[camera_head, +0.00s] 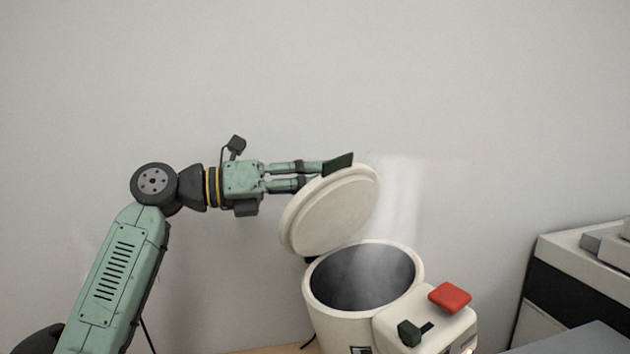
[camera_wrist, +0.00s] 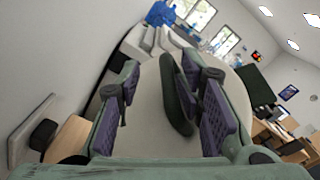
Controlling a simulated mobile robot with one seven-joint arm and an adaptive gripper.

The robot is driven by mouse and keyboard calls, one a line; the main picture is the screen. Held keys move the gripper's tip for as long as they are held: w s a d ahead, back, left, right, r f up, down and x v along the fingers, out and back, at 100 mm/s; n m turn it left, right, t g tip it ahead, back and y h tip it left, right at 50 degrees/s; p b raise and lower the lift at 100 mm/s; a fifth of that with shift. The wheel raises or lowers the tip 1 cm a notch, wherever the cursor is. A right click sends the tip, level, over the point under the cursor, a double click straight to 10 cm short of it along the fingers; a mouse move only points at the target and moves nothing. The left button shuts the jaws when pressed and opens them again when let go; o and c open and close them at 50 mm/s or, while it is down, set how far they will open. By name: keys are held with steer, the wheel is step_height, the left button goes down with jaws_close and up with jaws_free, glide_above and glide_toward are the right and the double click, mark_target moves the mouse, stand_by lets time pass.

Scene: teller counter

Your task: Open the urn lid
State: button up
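The white urn (camera_head: 319,316) stands with its round mouth uncovered, and steam rises from it. Its white lid (camera_head: 333,210) is tilted up steeply at the left rear of the mouth; in the wrist view the lid (camera_wrist: 150,115) fills the middle as a pale disc. A dark elongated handle (camera_wrist: 175,98) lies on the lid between my fingers, closer to the right finger. My gripper (camera_head: 325,172) is at the lid's upper edge, on its outer side. In the wrist view its fingers are spread apart, with a gap on the left of the handle.
The urn's front housing carries a red lever (camera_head: 450,297) and a dark green knob (camera_head: 409,332). A white and black machine (camera_head: 575,275) stands at the right. A plain wall is behind. The space above and left of the lid looks clear apart from my arm.

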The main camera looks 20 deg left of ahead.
steer(key=p+v, duration=0.2)
steer(key=v, duration=1)
stand_by(0.7)
